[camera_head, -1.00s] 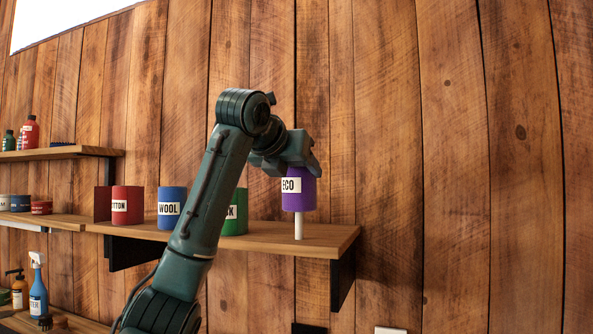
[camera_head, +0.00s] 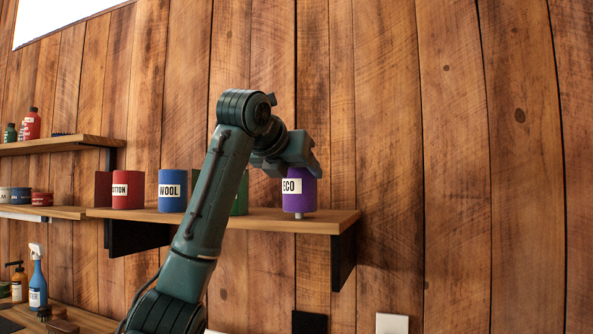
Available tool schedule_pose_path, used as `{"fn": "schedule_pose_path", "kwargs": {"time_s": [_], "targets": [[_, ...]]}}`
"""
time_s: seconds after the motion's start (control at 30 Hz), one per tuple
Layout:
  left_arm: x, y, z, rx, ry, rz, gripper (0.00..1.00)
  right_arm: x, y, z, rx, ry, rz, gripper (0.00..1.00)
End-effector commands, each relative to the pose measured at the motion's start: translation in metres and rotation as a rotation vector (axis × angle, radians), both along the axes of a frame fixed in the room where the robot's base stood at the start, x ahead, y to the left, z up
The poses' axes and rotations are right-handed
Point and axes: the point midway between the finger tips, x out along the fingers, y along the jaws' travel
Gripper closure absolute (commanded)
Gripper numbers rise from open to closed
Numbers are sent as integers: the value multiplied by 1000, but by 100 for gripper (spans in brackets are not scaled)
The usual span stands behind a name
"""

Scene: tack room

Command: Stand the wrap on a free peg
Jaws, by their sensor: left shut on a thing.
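The purple wrap (camera_head: 300,199), with a white label reading ECO, is upright over a pale peg (camera_head: 299,215) near the right end of the wooden shelf (camera_head: 325,220). Only a short bit of the peg shows between the wrap and the shelf. My left gripper (camera_head: 299,174) is shut on the top of the wrap from above. Its fingertips are partly hidden. My right gripper is not in view.
Red (camera_head: 127,190), blue WOOL (camera_head: 172,190) and green (camera_head: 240,200) wraps stand left along the same shelf; my left arm partly covers the green one. Bottles and tins sit on shelves at far left. The wall right of the shelf is clear.

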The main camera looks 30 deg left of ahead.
Motion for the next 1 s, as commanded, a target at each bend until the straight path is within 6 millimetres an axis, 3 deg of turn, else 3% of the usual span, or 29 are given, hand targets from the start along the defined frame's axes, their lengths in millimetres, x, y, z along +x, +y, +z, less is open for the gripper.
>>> {"fn": "schedule_pose_path", "kwargs": {"time_s": [1.0], "targets": [[-2,-1,0,0,-1,0,66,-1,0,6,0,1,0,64]]}}
